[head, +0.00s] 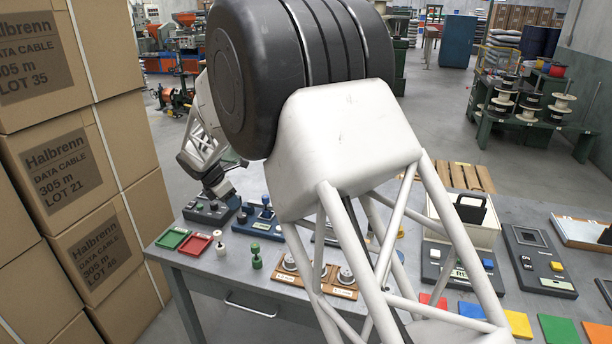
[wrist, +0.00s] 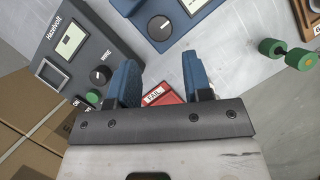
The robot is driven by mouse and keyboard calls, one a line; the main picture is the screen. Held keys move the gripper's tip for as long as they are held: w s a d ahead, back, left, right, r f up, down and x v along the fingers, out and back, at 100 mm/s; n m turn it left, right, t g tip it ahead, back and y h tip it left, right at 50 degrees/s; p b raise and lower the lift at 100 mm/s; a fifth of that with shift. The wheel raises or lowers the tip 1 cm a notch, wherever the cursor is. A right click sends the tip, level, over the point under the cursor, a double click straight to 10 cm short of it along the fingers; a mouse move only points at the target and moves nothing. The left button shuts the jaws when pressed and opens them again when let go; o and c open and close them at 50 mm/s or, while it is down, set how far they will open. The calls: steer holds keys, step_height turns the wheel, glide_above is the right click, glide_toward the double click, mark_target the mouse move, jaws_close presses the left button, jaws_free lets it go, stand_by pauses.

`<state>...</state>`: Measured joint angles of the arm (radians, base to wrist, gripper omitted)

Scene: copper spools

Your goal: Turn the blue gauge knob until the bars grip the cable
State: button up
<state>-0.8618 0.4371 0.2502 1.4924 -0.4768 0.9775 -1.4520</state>
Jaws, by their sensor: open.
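The blue gauge (wrist: 190,22) is at the top of the wrist view, cut off by the frame. Its round dark knob (wrist: 160,28) with a white mark and part of a screen show; I cannot make out bars or cable. In the head view the blue gauge (head: 262,226) stands on the table, right of my gripper (head: 224,190). In the wrist view my gripper (wrist: 161,82) has its two blue fingers apart and nothing between them. The knob lies beyond the fingertips, apart from them.
A dark Hazelvolt tester (wrist: 92,50) with a WIRE knob and green button is left of the fingers. A red FAIL tray (wrist: 165,97) lies below them. A green spool (wrist: 287,54) is to the right. Cartons (head: 75,180) are stacked left of the table.

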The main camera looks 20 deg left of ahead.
steer(key=d+r+m+g+y, duration=0.1)
steer(key=d+r, duration=0.3)
steer(key=d, duration=0.4)
steer(key=w+d+r+m+g+y, duration=0.1)
steer(key=d+r+m, duration=0.2)
steer(key=d, duration=0.5)
steer(key=d+r+m+g, duration=0.1)
steer(key=d+r+m, duration=0.1)
steer(key=d+r, duration=0.3)
steer(key=shift+w+d+r+y, duration=0.2)
steer(key=shift+d+y, duration=0.2)
steer(key=shift+d, duration=1.45)
steer(key=shift+o, duration=0.4)
steer(key=shift+o, duration=1)
steer(key=m, duration=1.9)
glide_above(242, 215)
steer(key=shift+g, duration=0.3)
step_height(242, 215, down, 12)
steer(key=shift+w+f, duration=0.1)
steer(key=shift+f, duration=0.05)
